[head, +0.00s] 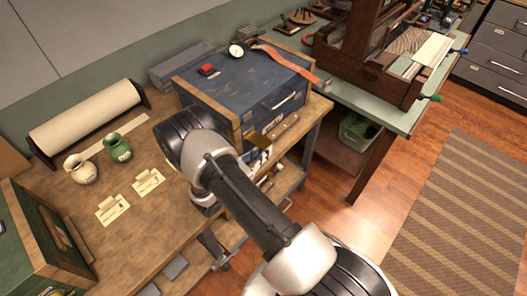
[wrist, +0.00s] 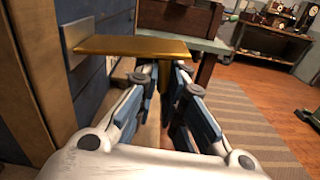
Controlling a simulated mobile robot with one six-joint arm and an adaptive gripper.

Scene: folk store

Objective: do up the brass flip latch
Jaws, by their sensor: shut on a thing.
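The brass flip latch (wrist: 130,46) stands out flat from a pale mounting plate (wrist: 77,32) on the blue chest front in the wrist view. It also shows as a small brass plate (head: 259,140) by the chest's front corner in the head view. My gripper (wrist: 166,76) is below the plate, its fingers closed around a brass piece that hangs from the outer part of the latch. The blue chest (head: 243,78) has wooden corner edges and a closed lid.
The chest stands on a wooden workbench (head: 150,222) with two small jugs (head: 118,147) and a paper roll (head: 88,115). A red strap (head: 286,62) and a round dial (head: 236,50) lie on the lid. A green table (head: 340,75) stands right; striped rug floor is free.

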